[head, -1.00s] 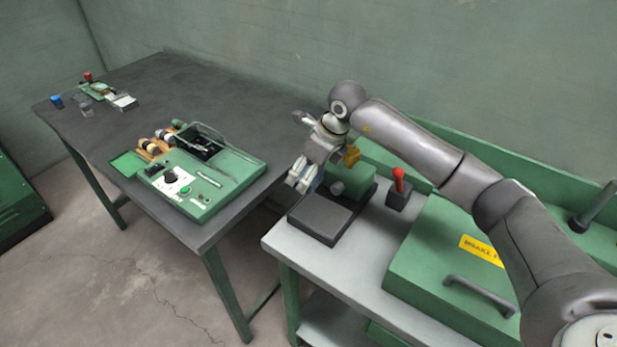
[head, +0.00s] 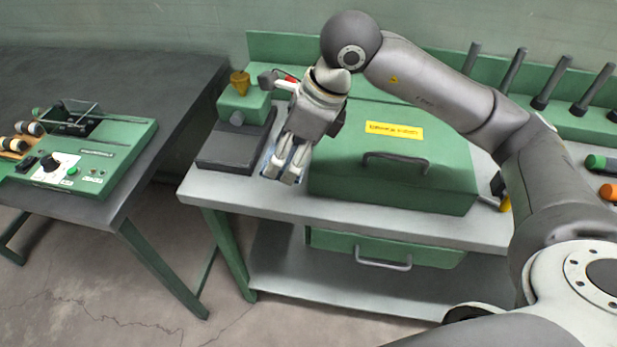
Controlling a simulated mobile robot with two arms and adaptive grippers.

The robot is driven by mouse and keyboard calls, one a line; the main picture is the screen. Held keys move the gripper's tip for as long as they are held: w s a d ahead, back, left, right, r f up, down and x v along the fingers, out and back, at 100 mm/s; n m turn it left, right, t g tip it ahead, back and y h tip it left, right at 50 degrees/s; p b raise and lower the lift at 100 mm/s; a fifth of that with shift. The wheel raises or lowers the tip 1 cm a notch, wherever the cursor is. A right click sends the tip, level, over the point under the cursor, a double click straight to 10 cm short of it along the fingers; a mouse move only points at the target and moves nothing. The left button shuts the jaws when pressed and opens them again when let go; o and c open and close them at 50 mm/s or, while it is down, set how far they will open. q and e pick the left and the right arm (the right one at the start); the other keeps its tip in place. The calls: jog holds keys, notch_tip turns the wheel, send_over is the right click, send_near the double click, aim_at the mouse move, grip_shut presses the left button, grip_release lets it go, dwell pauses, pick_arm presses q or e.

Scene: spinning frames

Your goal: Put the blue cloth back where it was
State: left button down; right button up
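My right gripper (head: 284,171), on the arm coming in from the right, points down over the grey bench top between the dark block and the green box. A small blue patch (head: 268,158) shows beside its fingers. It may be part of the blue cloth, but most of it is hidden. The two fingers are close together, and I cannot tell whether they are shut on it. My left gripper is not in view.
The dark block (head: 225,153), with a green holder (head: 243,106) behind it, is left of the gripper. The handled green box (head: 390,188) is to its right. Dark posts (head: 550,82) stand at the back right. A dark table (head: 190,85) carries a green panel (head: 110,165).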

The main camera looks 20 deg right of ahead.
jog(key=shift+s+d+f, duration=0.1)
jog(key=shift+s+d, duration=0.1)
jog(key=shift+s, duration=0.35)
jog(key=shift+d, duration=0.15)
jog(key=w+d+f+p, duration=0.1)
jog(key=w+f, duration=0.1)
jog(key=w, duration=0.2)
jog(key=w+d+f+p, duration=0.1)
jog(key=w+f, duration=0.2)
jog(key=w, duration=0.1)
jog(key=w+f+p, duration=0.1)
jog(key=w+f, duration=0.2)
jog(key=w, duration=0.1)
jog(key=shift+d+f+p, duration=0.2)
jog(key=shift+d+p, duration=0.15)
jog(key=shift+d, duration=0.05)
jog(key=shift+w+d+f, duration=0.1)
jog(key=shift+w+f, duration=0.4)
jog(key=shift+f, duration=0.1)
notch_tip(320, 180, down, 3)
jog(key=shift+w+p, duration=0.1)
jog(key=shift+p, duration=0.8)
jog(key=shift+f, duration=0.2)
jog(key=shift+f+b, duration=0.15)
jog(key=shift+b, duration=0.15)
jog(key=o, duration=0.9)
